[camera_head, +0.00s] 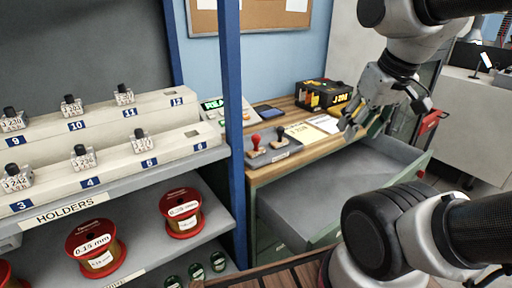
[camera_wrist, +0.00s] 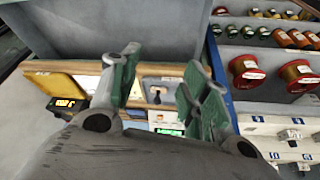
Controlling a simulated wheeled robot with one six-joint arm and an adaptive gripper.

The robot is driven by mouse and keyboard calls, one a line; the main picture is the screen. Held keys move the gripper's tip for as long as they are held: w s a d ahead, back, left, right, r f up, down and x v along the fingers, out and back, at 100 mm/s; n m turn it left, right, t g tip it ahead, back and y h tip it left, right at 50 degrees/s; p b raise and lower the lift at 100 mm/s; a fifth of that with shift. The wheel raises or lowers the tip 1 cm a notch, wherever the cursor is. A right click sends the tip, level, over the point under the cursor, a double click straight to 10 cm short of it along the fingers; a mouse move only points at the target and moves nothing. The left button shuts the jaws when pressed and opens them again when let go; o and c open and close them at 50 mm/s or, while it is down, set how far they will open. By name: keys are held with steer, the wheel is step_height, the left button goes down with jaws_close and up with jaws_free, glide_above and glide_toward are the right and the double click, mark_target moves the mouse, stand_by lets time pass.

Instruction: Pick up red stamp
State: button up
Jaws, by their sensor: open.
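The red stamp (camera_head: 255,141) stands upright on the left part of a grey stamp tray (camera_head: 275,156), on the wooden desk top in the head view. A black-handled stamp (camera_head: 282,133) stands to its right on the same tray. My gripper (camera_head: 360,122) is open and empty, above the desk's right part and the open drawer, clearly to the right of the red stamp. In the wrist view my open fingers (camera_wrist: 160,76) frame part of the tray and a dark stamp (camera_wrist: 156,97). I cannot make out the red stamp there; the right finger may hide it.
A blue post (camera_head: 232,120) stands just left of the desk. A holder shelf (camera_head: 100,180) with red spools (camera_head: 182,210) is left of it. A black box (camera_head: 322,95) and papers (camera_head: 312,130) lie on the desk. An open grey drawer (camera_head: 330,190) juts out below.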

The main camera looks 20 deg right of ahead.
steer(key=shift+o, duration=0.6)
steer(key=shift+f, duration=0.1)
steer(key=m+g+y, duration=0.3)
steer(key=m+y, duration=0.2)
steer(key=m, duration=1)
glide_toward(256, 145)
steer(key=w+f, duration=0.1)
steer(key=x, duration=0.7)
steer(key=shift+w+a, duration=0.15)
steer(key=shift+a, duration=0.3)
